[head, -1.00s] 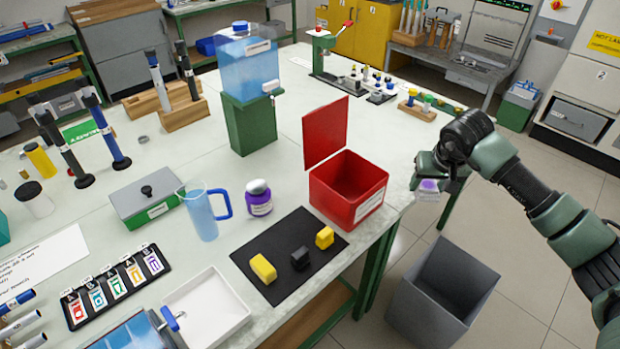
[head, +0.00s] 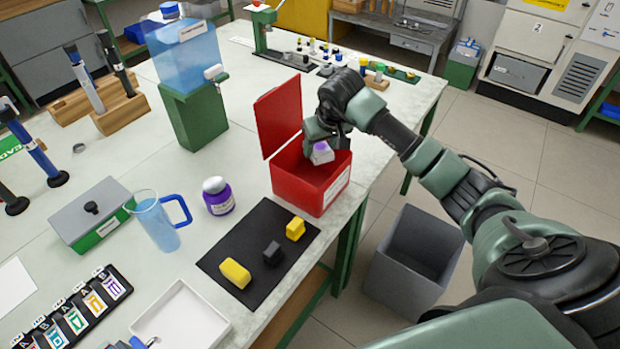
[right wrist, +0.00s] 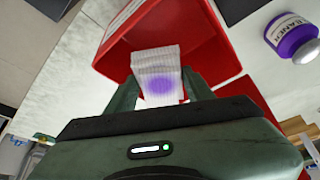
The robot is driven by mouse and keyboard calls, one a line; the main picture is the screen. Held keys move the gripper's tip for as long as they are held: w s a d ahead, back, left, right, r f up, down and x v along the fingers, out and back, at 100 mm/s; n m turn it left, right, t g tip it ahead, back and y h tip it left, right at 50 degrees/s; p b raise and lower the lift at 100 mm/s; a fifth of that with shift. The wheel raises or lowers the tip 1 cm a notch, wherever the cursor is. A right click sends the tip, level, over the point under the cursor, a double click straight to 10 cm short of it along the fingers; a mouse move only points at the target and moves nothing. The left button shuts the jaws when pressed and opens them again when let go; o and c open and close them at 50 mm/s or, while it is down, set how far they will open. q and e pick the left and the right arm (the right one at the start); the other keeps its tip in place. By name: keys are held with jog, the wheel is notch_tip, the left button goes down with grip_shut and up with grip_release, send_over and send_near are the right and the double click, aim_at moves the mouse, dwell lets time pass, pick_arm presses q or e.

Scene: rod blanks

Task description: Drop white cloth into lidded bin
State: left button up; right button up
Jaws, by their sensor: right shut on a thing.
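The white cloth (head: 321,153) has a purple stain and hangs from my right gripper (head: 322,139). The gripper is shut on it, and the cloth is over the opening of the red bin (head: 312,188). The bin's red lid (head: 278,117) stands open at its back left. In the right wrist view the cloth (right wrist: 157,75) is between the fingers, with the red bin (right wrist: 205,42) wall behind and around it. How far the cloth is above the bin floor is hard to tell. My left gripper is not in view.
A purple-labelled jar (head: 218,196) and a blue-handled pitcher (head: 157,222) stand left of the bin. A black mat (head: 247,237) with yellow and black blocks lies in front. A grey open bin (head: 413,262) stands on the floor. A water dispenser (head: 188,57) is behind.

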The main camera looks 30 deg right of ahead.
jog(key=shift+f+b, duration=0.3)
jog(key=shift+f, duration=0.6)
jog(key=o, duration=1.3)
jog(key=shift+s+r, duration=0.15)
jog(key=shift+r, duration=0.4)
jog(key=b+v, duration=0.1)
jog(key=v, duration=0.5)
jog(key=shift+s+r+b, duration=0.2)
jog(key=shift+r+b, duration=0.1)
jog(key=shift+b, duration=0.05)
